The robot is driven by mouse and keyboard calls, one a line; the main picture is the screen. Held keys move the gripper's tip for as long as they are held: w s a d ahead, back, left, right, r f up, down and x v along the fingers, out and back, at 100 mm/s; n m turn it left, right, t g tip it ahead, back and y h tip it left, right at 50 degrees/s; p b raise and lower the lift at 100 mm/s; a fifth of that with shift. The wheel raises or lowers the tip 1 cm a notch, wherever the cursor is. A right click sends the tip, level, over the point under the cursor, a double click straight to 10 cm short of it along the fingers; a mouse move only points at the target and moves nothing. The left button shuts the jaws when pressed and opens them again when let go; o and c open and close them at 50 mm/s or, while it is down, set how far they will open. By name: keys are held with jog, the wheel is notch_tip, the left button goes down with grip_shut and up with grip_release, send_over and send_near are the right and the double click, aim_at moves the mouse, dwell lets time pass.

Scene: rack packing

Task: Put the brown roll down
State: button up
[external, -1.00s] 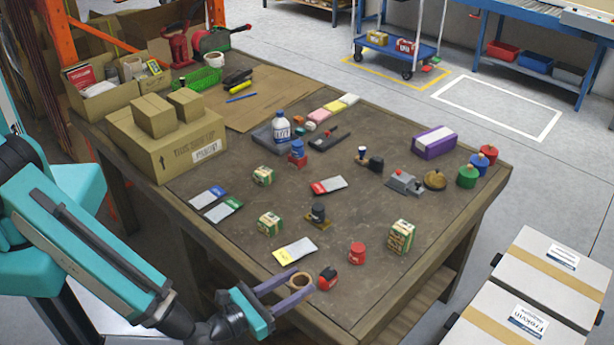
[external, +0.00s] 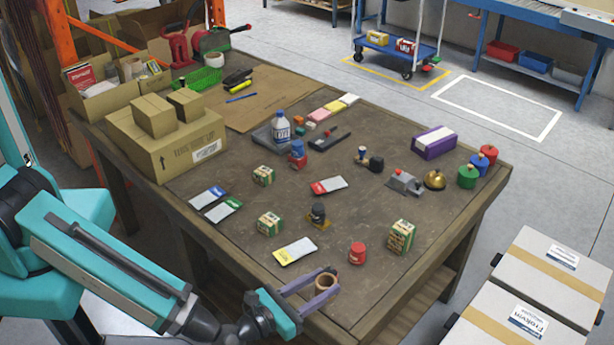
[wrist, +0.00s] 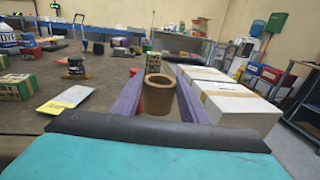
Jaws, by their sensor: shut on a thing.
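The brown roll (external: 327,281) is a short, thick-walled ring held between the two purple fingers of my gripper (external: 308,290), near the table's front edge. In the wrist view the roll (wrist: 157,96) stands upright between the fingers, its open hole facing up. My gripper is shut on it. I cannot tell whether the roll's underside touches the table (external: 300,180).
Near my gripper are a yellow-and-white packet (external: 295,250), a red jar (external: 357,253) and a green-and-white box (external: 401,237). Bare tabletop lies between them. White boxes (external: 545,265) stand on the right, off the table.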

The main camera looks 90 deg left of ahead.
jog(key=shift+w+a+f+b, duration=0.1)
jog(key=shift+w+f+b, duration=0.1)
jog(key=shift+w+b, duration=1.15)
jog(key=shift+w+f+b, duration=0.15)
jog(key=shift+w+b, duration=0.65)
jog(key=shift+b, duration=0.95)
jog(key=shift+w+b, duration=0.25)
jog(key=shift+b, duration=0.4)
jog(key=w+b, duration=0.2)
jog(key=b, duration=0.7)
jog(key=shift+w+f, duration=0.1)
jog(key=shift+w, duration=0.9)
jog(key=shift+w+p, duration=0.35)
jog(key=shift+w, duration=0.2)
jog(key=shift+s+f, duration=0.1)
jog(key=shift+f, duration=1.65)
jog(key=shift+f, duration=0.15)
